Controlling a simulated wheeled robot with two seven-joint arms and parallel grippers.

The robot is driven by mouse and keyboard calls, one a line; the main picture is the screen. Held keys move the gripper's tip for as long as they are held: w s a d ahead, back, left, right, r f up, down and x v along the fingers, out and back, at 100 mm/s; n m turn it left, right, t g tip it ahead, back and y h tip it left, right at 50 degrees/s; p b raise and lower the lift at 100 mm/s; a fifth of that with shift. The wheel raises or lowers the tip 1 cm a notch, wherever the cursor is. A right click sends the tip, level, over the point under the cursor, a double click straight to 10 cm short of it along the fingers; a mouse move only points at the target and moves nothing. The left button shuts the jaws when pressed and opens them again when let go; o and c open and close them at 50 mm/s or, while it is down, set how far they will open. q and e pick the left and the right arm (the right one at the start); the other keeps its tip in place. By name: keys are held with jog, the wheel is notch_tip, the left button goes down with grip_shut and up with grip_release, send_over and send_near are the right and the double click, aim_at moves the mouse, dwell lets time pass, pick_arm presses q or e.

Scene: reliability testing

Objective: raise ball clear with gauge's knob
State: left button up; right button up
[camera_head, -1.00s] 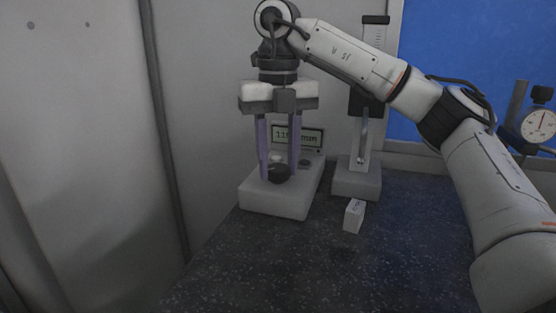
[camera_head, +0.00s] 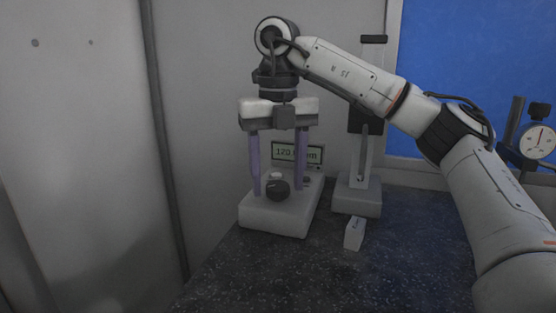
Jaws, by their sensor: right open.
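The gauge is a pale block base (camera_head: 274,218) with a lit digital display (camera_head: 297,153) at its back, reading about 120, with the rest partly hidden by a finger. A dark round knob (camera_head: 278,190) sits on the base. A small pale round piece (camera_head: 276,174) shows just behind it; I cannot tell whether this is the ball. My right gripper (camera_head: 279,187) points down over the base, open, with its purple fingers on either side of the knob and visible gaps to it. My left gripper is out of view.
A stand with a tall column (camera_head: 359,190) is just right of the gauge. A small white box (camera_head: 355,233) lies before it on the dark speckled bench (camera_head: 300,280). A dial indicator (camera_head: 538,140) is at the far right. The front bench is clear.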

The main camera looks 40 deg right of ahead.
aim_at(278, 185)
notch_tip(278, 185, up, 10)
dwell(0.6)
jog(key=shift+r, duration=0.1)
